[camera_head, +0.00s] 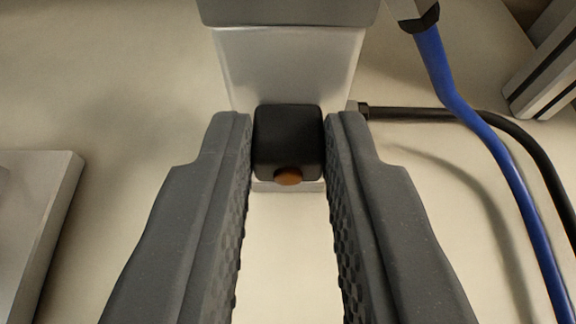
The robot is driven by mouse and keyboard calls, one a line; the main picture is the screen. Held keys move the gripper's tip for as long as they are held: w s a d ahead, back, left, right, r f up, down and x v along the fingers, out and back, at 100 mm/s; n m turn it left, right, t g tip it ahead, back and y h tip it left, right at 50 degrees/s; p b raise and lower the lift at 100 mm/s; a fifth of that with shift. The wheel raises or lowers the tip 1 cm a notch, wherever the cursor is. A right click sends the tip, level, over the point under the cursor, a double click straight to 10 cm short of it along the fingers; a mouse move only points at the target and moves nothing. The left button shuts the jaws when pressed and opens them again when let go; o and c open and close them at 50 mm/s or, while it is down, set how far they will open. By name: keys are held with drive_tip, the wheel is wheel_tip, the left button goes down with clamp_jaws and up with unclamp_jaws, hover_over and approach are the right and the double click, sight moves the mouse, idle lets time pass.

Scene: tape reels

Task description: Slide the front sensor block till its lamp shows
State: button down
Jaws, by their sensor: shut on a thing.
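The sensor block (288,140) is a small black block with rounded edges, in the middle of the view, in front of a silvery metal post. Its lamp (288,177) is a small amber-brown dome low on its near face, and it looks dull, not brightly lit. My gripper (288,145) is shut on the block, with one dark grey ridged finger at each side of it near the fingertips. The back of the block is hidden.
The metal post (290,65) rises behind the block. A black cable (410,114) runs right from beside the block, and a blue cable (490,140) hangs across the right side. A metal plate (35,215) lies at the left, a metal profile (545,75) at the upper right.

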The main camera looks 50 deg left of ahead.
wheel_tip(320, 180, up, 2)
drive_tip(key=shift+r, duration=0.2)
drive_tip(key=c, duration=1.3)
unclamp_jaws()
drive_tip(key=p+v, duration=0.1)
drive_tip(key=v, duration=0.5)
drive_tip(key=p+v, duration=0.1)
drive_tip(key=v, duration=0.6)
drive_tip(key=shift+s+d+f+p, duration=0.1)
drive_tip(key=shift+s+d+p, duration=0.15)
drive_tip(key=shift+d+p, duration=0.1)
drive_tip(key=shift+a, duration=0.1)
